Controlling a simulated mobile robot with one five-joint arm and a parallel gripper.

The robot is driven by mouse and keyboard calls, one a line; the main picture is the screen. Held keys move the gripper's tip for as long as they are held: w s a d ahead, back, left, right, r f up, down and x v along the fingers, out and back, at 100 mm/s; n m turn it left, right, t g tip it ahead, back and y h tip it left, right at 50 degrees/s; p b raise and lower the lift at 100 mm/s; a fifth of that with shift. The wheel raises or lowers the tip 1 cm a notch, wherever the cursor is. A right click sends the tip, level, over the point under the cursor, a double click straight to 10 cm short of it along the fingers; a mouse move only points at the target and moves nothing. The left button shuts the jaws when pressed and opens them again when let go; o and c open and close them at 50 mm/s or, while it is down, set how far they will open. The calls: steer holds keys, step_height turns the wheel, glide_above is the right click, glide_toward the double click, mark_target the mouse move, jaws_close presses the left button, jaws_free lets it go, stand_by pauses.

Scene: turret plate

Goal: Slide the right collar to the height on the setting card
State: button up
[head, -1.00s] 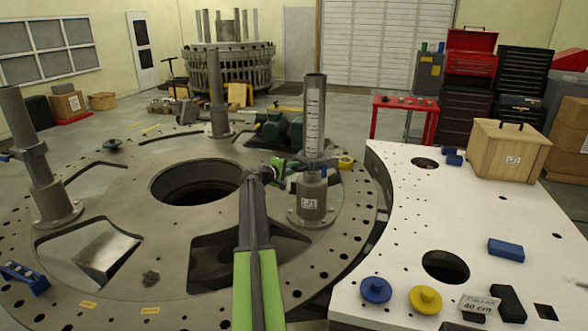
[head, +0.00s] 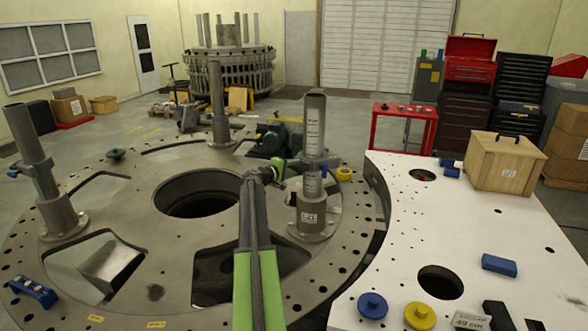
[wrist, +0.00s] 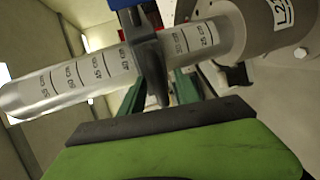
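The right post (head: 313,120) stands upright in a labelled base (head: 311,215) and carries a printed scale. The right collar (head: 318,163) is around it, apart from the base. In the wrist view the post lies across the picture and the dark collar (wrist: 148,55) sits between the marks that look like 40 and 30. My gripper (head: 281,166) is at the collar's left side. Its green jaw with a dark pad (wrist: 160,122) meets the collar's lug, and it looks shut on it; the far jaw is hidden. The setting card (head: 470,321) is partly cut off and reads 40 cm.
A left post (head: 35,150) and a back post (head: 216,95) stand on the round plate, around a large central hole (head: 198,192). The white table (head: 450,230) at right holds a wooden box (head: 505,163), blue blocks and round blue and yellow pieces.

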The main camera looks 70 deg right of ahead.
steer(key=shift+a, duration=0.1)
steer(key=p+v, duration=0.3)
steer(key=v, duration=1.4)
steer(key=shift+p, duration=0.35)
steer(key=shift+w+a, duration=0.1)
